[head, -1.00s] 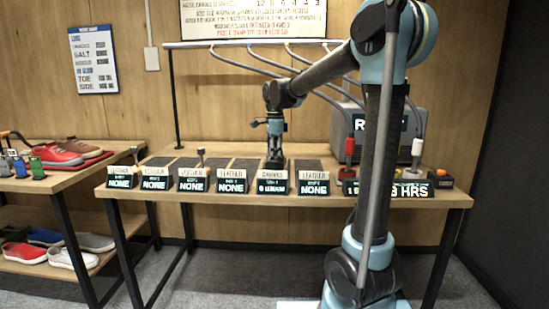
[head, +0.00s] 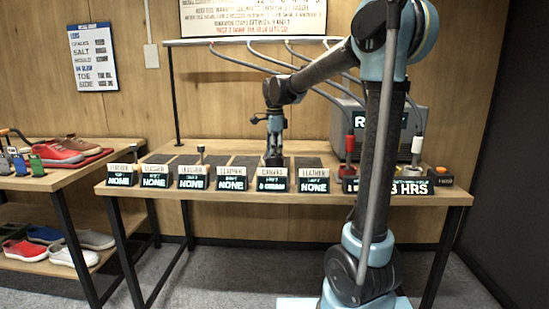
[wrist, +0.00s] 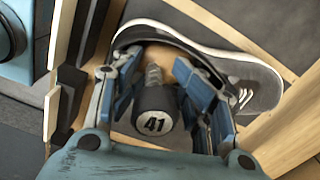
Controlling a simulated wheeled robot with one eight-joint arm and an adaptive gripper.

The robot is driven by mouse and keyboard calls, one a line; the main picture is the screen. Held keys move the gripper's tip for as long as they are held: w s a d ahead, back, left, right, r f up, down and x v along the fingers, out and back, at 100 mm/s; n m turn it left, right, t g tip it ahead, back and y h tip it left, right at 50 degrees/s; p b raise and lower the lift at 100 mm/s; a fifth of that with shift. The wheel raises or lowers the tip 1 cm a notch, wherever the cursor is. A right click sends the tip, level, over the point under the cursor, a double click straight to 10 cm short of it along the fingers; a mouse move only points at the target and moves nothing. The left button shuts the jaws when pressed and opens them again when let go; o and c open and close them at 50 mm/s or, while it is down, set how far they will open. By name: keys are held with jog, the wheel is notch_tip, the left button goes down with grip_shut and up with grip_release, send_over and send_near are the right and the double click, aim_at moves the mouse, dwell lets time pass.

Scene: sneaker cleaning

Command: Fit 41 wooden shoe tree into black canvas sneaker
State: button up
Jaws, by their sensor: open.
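In the wrist view the black canvas sneaker (wrist: 262,82) lies sideways across the top, its white sole edge showing and a white mark on its side. The wooden shoe tree (wrist: 154,112) has a dark round knob marked 41 and a ridged metal stem that runs to the shoe's opening. My gripper (wrist: 157,68) is open, with blue fingers on both sides of the knob and stem and gaps between. In the head view my gripper (head: 274,148) points down at the bay behind the canvas label; the sneaker is hard to make out there.
Labelled bays line the workbench (head: 420,195); the canvas label (head: 272,180) is second from the right. Wooden dividers flank the sneaker closely. A grey machine (head: 345,120) and upright red and white handles stand at right. A shelf (head: 90,180) at left holds several shoes.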

notch_tip(320, 180, up, 11)
jog(key=shift+d+r, duration=0.1)
dwell(0.3)
